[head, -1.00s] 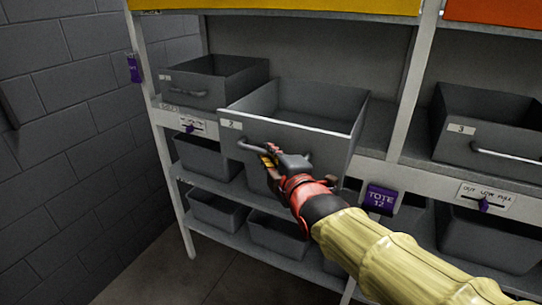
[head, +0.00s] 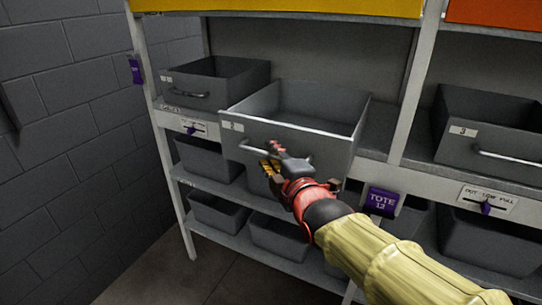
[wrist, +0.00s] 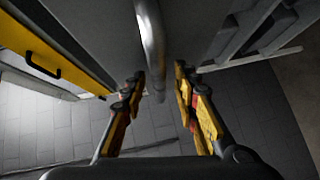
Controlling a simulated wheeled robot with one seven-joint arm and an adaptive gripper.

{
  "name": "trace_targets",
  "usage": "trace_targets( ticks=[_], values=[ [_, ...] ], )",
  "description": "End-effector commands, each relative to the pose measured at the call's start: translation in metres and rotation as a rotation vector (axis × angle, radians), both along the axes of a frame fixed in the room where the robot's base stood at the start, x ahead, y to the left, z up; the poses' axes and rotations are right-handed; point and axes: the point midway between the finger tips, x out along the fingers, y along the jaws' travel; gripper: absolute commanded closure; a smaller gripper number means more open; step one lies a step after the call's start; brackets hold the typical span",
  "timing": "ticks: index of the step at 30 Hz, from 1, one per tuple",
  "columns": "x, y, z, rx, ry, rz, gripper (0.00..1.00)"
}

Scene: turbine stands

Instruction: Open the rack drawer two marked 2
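The grey drawer marked 2 (head: 285,138) stands pulled out from the rack, its front well ahead of the shelf edge and its empty inside showing. Its label is at the front's upper left. Its bar handle (head: 250,148) runs across the front and is partly hidden by my gripper (head: 270,157). In the wrist view, my gripper (wrist: 155,85) is open, with yellow fingers apart. The handle (wrist: 150,35) reaches down between them, with gaps on both sides and no clear contact.
A drawer (head: 215,82) stands at left on the same shelf, and the drawer marked 3 (head: 490,130) at right. Purple tags, including a tote tag (head: 382,201), hang on the rack. Several bins (head: 280,237) fill the lower shelves. A block wall (head: 65,150) is at left; floor shows in front.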

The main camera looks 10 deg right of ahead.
Motion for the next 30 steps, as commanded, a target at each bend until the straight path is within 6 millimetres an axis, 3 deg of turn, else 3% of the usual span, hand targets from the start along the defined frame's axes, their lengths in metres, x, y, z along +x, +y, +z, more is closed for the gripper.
trace_targets(
  ticks=[18, 30],
  values=[
    [-0.098, -0.017, 0.015, -0.001, -0.002, 0.000, 0.70],
    [-0.110, -0.019, 0.015, 0.000, 0.000, -0.001, 0.70]
  ],
)
